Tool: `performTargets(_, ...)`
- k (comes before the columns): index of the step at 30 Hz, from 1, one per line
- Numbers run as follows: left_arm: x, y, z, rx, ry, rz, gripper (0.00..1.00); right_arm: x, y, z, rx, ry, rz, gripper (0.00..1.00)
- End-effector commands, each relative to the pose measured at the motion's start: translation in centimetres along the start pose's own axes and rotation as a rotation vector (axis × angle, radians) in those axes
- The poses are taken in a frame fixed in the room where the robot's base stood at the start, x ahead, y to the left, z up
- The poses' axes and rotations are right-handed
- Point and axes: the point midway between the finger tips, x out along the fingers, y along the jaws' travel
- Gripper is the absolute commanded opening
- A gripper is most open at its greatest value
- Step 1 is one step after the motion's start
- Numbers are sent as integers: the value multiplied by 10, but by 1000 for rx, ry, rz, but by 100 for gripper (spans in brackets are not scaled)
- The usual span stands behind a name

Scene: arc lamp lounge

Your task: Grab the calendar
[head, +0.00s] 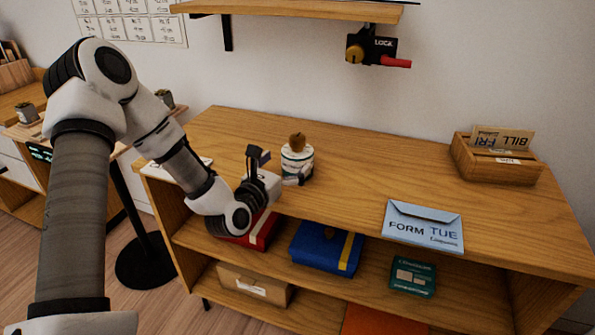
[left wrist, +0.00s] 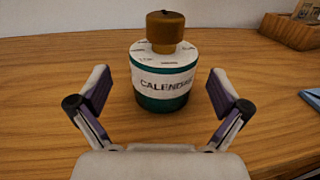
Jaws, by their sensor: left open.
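The calendar (left wrist: 163,85) is a squat round drum in white and dark green with a brown knob on top. Its label reads "CALENDAR" in the left wrist view. It stands upright on the wooden shelf top, and in the head view it is left of centre (head: 297,160). My left gripper (left wrist: 162,108) is open, with one finger on each side of the view and the calendar just ahead between them. I see no contact. In the head view my left gripper (head: 274,170) is at the calendar's near left side. My right gripper is not in view.
A blue-white envelope (head: 423,227) lies at the shelf's front edge. A wooden letter box (head: 495,163) stands at the right. A lock device (head: 375,47) hangs on the wall under an upper shelf (head: 300,9). Lower shelves hold a blue box (head: 322,247) and other boxes.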

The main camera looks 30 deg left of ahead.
Motion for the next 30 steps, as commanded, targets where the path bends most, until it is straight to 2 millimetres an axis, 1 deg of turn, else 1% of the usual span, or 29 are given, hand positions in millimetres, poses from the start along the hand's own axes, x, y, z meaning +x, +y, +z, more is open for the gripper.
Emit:
performTargets(6,37,-5,-3,5,2,-2,100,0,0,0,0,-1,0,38)
performTargets(9,50,-5,-3,3,2,-1,100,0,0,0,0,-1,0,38)
performTargets(16,52,-5,-4,0,4,-1,100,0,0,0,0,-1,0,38)
performTargets(17,52,-5,-4,0,4,-1,89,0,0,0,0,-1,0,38)
performTargets(18,52,-5,-4,0,4,-1,75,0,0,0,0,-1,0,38)
performTargets(20,52,-5,-4,0,4,-1,54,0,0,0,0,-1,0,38)
performTargets(21,52,-5,-4,0,4,-1,40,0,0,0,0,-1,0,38)
performTargets(22,52,-5,-4,0,4,-1,29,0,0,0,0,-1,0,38)
performTargets(23,52,-5,-4,0,4,-1,26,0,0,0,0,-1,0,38)
performTargets(30,52,-4,-3,1,2,-1,26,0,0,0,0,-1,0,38)
